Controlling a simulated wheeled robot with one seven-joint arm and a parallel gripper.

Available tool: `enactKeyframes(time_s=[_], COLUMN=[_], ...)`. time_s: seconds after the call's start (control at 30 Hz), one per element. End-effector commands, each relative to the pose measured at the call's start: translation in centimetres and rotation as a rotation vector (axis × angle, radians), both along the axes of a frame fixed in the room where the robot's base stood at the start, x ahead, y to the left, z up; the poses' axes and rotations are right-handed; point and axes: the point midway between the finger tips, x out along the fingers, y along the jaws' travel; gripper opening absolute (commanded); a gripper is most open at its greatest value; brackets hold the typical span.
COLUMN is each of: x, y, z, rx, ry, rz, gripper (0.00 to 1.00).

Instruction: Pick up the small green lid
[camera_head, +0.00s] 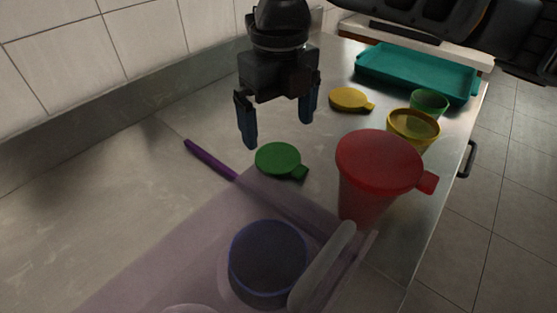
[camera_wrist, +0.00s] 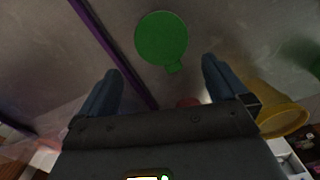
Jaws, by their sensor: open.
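The small green lid (camera_head: 278,158) lies flat on the metal counter, its short tab pointing to the lower right. It also shows in the wrist view (camera_wrist: 161,38), ahead of the fingertips and between their lines. My gripper (camera_head: 279,132) is open and empty, pointing down above the counter, apart from the lid. In the wrist view its two blue fingers (camera_wrist: 162,72) stand spread, with nothing between them.
A purple stick (camera_head: 209,159) lies left of the lid, partly under a translucent purplish tray. A red lidded cup (camera_head: 365,190) stands to the right, with a yellow cup (camera_head: 412,128), green cup (camera_head: 429,102), yellow lid (camera_head: 349,99) and teal tray (camera_head: 415,72) behind. A blue cup (camera_head: 268,262) is in front.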

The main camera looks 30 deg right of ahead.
Motion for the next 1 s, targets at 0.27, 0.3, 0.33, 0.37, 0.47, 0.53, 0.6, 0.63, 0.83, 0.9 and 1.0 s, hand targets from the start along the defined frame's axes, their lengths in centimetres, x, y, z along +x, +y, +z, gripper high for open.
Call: enactKeyframes(time_s=[0.27,0.3,0.33,0.37,0.47,0.53,0.6,0.63,0.83,0.9,1.0], x=[0.1,0.2,0.2,0.3,0.3,0.3,0.3,0.3,0.3,0.3,0.3], y=[-0.2,-0.2,-0.3,-0.4,-0.4,-0.3,-0.3,-0.3,-0.3,-0.3,-0.3], z=[-2.9,-3.4,-3.9,-4.4,-5.7,-6.4,-6.8,-6.9,-6.9,-6.9,-6.9], rx=[0.001,0.001,0.0,0.0,0.0,0.001,0.001,0.001,0.001,0.001,0.001], ry=[0.003,0.003,0.003,0.003,0.003,0.002,0.002,0.001,0.001,0.001,0.001], rz=[0.0,-0.001,-0.001,-0.002,0.0,0.0,0.001,0.001,0.001,0.001,0.0], gripper=[1.0,1.0,1.0,1.0,1.0,1.0,1.0,1.0,1.0,0.94,0.85])
